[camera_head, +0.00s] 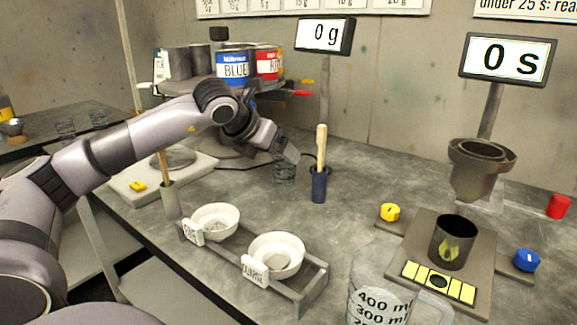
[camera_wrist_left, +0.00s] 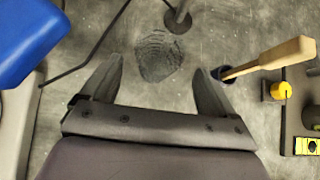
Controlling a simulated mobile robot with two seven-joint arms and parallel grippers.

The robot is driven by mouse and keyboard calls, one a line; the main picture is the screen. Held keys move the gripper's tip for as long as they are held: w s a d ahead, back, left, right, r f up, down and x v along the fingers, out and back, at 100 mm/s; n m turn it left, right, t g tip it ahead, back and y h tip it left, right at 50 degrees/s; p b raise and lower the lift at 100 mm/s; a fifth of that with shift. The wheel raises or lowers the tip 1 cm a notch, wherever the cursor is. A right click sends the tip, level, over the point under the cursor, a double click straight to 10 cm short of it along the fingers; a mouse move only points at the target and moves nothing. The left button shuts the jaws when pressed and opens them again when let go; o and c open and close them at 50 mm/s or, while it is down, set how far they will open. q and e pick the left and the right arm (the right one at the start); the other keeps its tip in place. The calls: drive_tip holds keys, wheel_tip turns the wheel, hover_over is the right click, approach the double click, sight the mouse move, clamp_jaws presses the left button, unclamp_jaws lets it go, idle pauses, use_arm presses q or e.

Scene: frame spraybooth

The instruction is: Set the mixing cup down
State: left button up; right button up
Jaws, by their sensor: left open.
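A small clear, ribbed cup (camera_head: 284,172), which looks like the mixing cup, is on the grey bench near the scale display's post. In the left wrist view the cup (camera_wrist_left: 158,57) shows as a round ribbed shape between and just beyond my fingertips. My left gripper (camera_head: 284,154) is open, with its fingers close above the cup in the head view. The fingers are spread wide with visible gaps on both sides of the cup. The cup looks upright, and its base seems to be on the bench. My right gripper is in neither view.
A blue holder (camera_head: 319,187) with a wooden-handled tool stands close right of the cup. Two white bowls (camera_head: 277,255) sit in a tray in front. Paint cans (camera_head: 234,68) stand behind my arm. Bare bench lies right of the holder.

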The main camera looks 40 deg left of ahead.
sight(284, 167)
use_arm(q)
drive_tip(key=x, duration=0.5)
drive_tip(key=shift+w+a+f+p, duration=0.15)
drive_tip(key=shift+a+p, duration=0.05)
drive_tip(key=shift+p, duration=0.1)
drive_tip(key=c, duration=1.1)
